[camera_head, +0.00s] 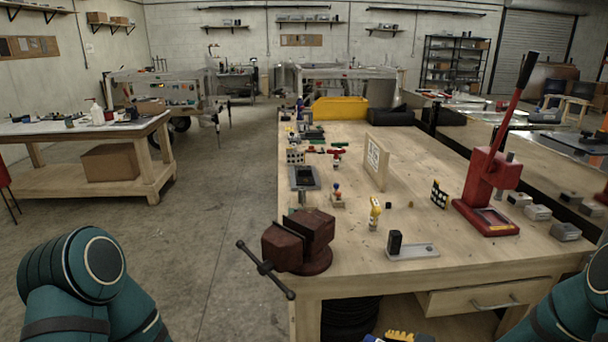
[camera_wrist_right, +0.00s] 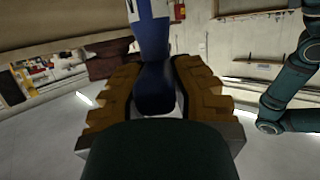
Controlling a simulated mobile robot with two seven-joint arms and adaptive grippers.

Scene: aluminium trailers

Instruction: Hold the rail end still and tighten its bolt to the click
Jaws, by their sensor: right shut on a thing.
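My right gripper (camera_wrist_right: 155,80) is shut on a blue tool (camera_wrist_right: 154,28) with a dark blue grip and a white patch, held between its yellow-brown ribbed fingers in the right wrist view. In the head view only a little of this gripper (camera_head: 402,337) shows at the bottom edge, below the bench front. My left arm shows at the lower left, but its gripper is out of the picture. A grey metal plate with a black block (camera_head: 412,251) lies on the bench near its front edge. I cannot clearly make out the rail end or its bolt.
A brown-red vise (camera_head: 298,240) sits at the wooden bench's (camera_head: 350,270) front left corner, its bar sticking out. A red lever press (camera_head: 488,190) stands at the right. An upright board (camera_head: 376,162) and several small items occupy the bench.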

